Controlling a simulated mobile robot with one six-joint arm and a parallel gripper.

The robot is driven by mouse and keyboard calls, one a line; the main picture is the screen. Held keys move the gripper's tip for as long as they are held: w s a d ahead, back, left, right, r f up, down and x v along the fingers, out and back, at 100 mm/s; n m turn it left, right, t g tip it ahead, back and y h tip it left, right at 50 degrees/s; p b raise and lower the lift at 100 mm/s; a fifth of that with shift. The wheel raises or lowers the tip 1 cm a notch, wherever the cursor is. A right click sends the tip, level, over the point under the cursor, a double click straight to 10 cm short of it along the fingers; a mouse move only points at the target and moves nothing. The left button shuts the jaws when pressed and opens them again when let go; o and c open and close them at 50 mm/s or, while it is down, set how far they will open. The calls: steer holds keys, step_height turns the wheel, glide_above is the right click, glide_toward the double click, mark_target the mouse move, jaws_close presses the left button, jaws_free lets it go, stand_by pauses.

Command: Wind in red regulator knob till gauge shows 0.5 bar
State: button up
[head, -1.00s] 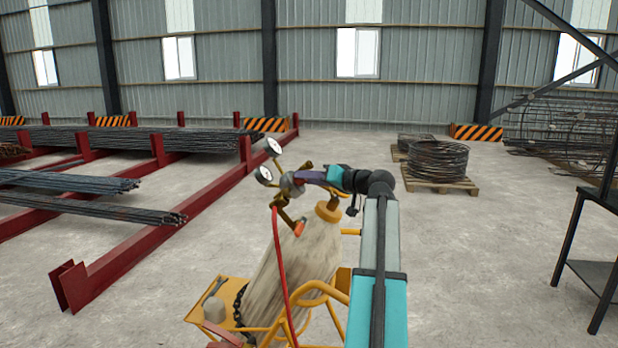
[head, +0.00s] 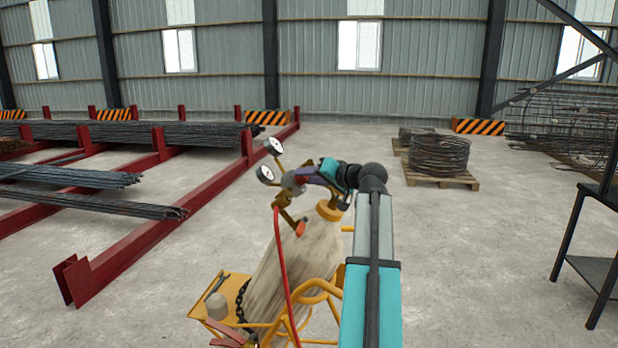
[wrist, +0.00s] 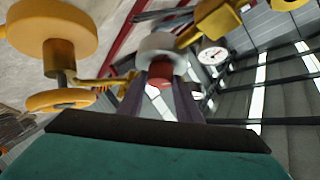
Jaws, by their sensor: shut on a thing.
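The red regulator knob (wrist: 160,82) shows in the wrist view between the two dark purple fingers of my gripper (wrist: 165,92), which is shut on it. The knob sits on the front of the grey regulator body (wrist: 158,45). In the head view my gripper (head: 308,175) reaches the regulator (head: 291,183) from the right and hides the knob. Two round white gauges stand left of the regulator: an upper gauge (head: 273,146) and a lower gauge (head: 265,174). One gauge face (wrist: 212,54) shows in the wrist view with a dark needle; its scale is too small to read.
The pale gas cylinder (head: 290,265) leans in a yellow cart (head: 235,295), with a red hose (head: 281,255) running down. A yellow valve handwheel (wrist: 52,25) is close at left in the wrist view.

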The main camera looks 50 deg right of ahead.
steer(key=o, duration=1)
steer(key=shift+o, duration=0.2)
steer(key=d+b+v, duration=0.1)
steer(key=b+v, duration=0.2)
steer(key=v, duration=1)
steer(key=shift+s+a, duration=0.4)
steer(key=shift+a, duration=0.15)
steer(key=shift+r, duration=0.15)
